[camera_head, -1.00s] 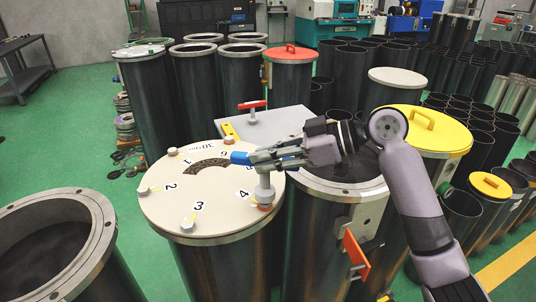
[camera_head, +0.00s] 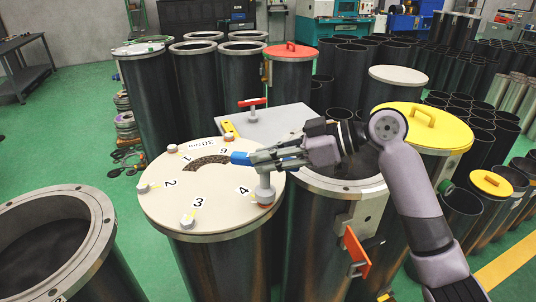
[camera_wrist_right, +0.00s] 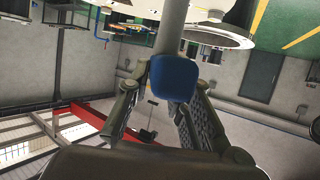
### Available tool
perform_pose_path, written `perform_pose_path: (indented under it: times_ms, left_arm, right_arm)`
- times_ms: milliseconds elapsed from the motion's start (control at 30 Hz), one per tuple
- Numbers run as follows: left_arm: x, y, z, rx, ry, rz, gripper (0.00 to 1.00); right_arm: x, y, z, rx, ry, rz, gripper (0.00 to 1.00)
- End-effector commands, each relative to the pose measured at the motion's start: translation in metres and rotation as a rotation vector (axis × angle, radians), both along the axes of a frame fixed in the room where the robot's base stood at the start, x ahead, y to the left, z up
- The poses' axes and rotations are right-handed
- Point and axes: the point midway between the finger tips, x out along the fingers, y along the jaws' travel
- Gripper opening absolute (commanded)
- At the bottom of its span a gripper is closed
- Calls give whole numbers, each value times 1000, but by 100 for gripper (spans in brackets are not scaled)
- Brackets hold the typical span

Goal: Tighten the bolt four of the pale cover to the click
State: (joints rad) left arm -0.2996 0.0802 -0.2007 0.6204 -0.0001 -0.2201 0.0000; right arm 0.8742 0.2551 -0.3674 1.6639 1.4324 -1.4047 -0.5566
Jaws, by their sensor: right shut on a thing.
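The pale cover (camera_head: 215,200) lies on a dark flanged cylinder and carries printed numbers and several bolts around its rim. My right gripper (camera_head: 268,157) is shut on a blue-and-grey tool (camera_head: 240,158) above the right side of the cover. The tool's grey upright head (camera_head: 265,186) stands over the bolt position beside the number 4, with a reddish ring at its foot. The bolt under it is hidden. In the right wrist view, the tool's blue part (camera_wrist_right: 172,78) sits between the fingers, with a grey shaft beyond. My left gripper is not in view.
An open cylinder (camera_head: 340,188) stands right of the cover, under my right arm. Another open cylinder (camera_head: 100,240) is at front left. A grey plate (camera_head: 275,126) with a red-handled item lies behind. A yellow lid (camera_head: 440,125) is at right.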

Motion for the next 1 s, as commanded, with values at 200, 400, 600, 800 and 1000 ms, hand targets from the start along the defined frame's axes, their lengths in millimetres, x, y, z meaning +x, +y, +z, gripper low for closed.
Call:
perform_pose_path:
  times_ms: [200, 400, 600, 800, 1000]
  left_arm:
    - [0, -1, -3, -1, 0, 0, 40]
    - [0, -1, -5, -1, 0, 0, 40]
    - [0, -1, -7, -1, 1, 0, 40]
    - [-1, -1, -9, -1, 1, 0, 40]
    - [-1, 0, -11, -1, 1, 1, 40]
  right_arm:
    - [0, 0, -3, 2, -2, -1, 0]
    - [0, 0, -6, 2, -2, -1, 0]
    - [0, 0, -9, 2, -2, -1, 0]
    - [0, 0, -12, 2, -2, -1, 0]
    - [0, 0, -15, 2, -3, 0, 0]
